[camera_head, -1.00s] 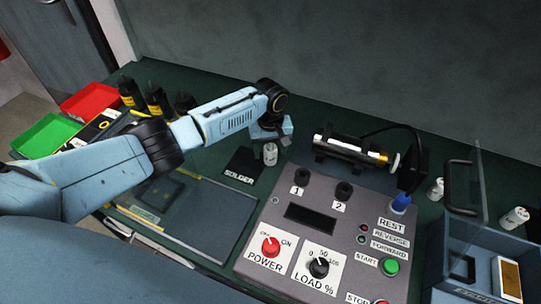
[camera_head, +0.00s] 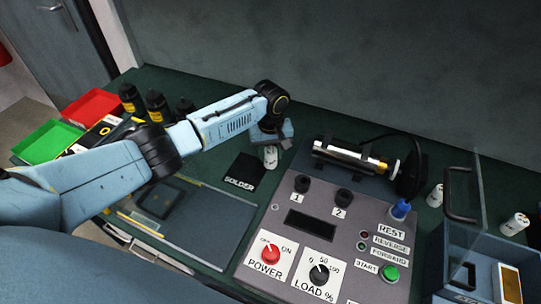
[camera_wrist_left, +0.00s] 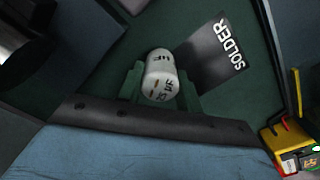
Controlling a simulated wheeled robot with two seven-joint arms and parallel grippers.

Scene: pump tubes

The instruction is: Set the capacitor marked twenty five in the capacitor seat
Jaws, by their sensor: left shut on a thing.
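My left gripper (camera_head: 270,140) points down over the green bench top and is shut on a white cylindrical capacitor (camera_head: 270,157). In the left wrist view the capacitor (camera_wrist_left: 160,78) sits between the two finger pads, its printed end tilted toward the camera; the marking appears to read 25 pF. I cannot tell whether its hidden lower end touches the bench. Two similar white cylinders, one near (camera_head: 434,196) and one farther right (camera_head: 515,224), stand apart at the right. I cannot identify the capacitor seat with certainty. My right gripper is not in view.
A black SOLDER pad (camera_head: 244,171) lies just left of the held capacitor. The grey control panel (camera_head: 285,225) stands in front right, a horizontal cylinder assembly (camera_head: 350,156) behind it. Black bottles (camera_head: 157,105) stand at the left. A blue box (camera_head: 480,255) is at the right.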

